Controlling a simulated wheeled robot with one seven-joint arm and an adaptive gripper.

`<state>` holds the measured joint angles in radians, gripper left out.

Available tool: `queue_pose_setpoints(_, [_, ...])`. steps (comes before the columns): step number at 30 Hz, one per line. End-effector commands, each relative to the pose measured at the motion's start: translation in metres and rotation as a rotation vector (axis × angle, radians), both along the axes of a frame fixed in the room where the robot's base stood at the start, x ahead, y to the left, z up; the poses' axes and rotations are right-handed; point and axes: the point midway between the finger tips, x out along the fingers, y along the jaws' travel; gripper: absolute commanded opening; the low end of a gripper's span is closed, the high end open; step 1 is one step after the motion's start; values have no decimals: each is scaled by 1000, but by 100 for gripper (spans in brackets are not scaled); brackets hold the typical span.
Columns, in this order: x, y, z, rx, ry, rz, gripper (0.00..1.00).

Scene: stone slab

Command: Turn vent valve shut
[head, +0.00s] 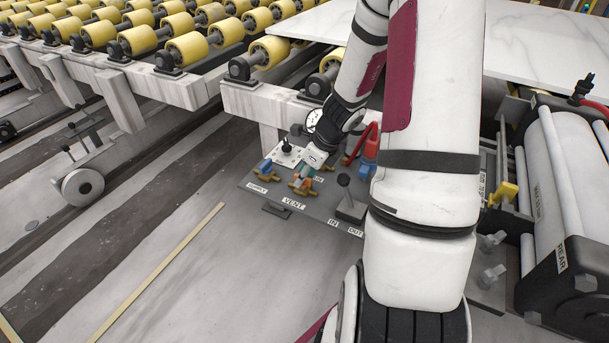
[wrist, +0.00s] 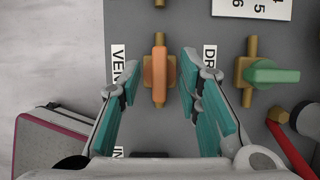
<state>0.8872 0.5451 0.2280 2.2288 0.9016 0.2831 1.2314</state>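The vent valve has an orange handle (wrist: 158,75) on a brass pipe, beside a label reading "VEN" in the wrist view. The handle lies in line with its pipe. In the head view the vent valve (head: 301,187) is partly covered by my gripper, behind the "VENT" label (head: 293,203). My gripper (wrist: 158,70) is open, its teal-padded fingers on either side of the orange handle, with gaps showing on both sides. How far the fingertips reach down is unclear. The gripper also shows over the panel in the head view (head: 308,173).
The grey panel (head: 320,215) also carries a blue supply valve (head: 265,169), a black-knobbed lever (head: 344,184) and a red lever (head: 359,143). A green valve handle (wrist: 272,75), set across its pipe, stands right of the fingers. Yellow rollers (head: 187,48) line the back.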

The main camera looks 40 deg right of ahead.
Motion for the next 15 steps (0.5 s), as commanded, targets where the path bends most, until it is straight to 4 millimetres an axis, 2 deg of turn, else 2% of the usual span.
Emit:
queue_pose_setpoints(2, [0, 0, 0, 0, 0, 0, 29])
queue_pose_setpoints(6, [0, 0, 0, 1, 0, 0, 0])
queue_pose_setpoints(15, [0, 0, 0, 1, 0, 9, 0])
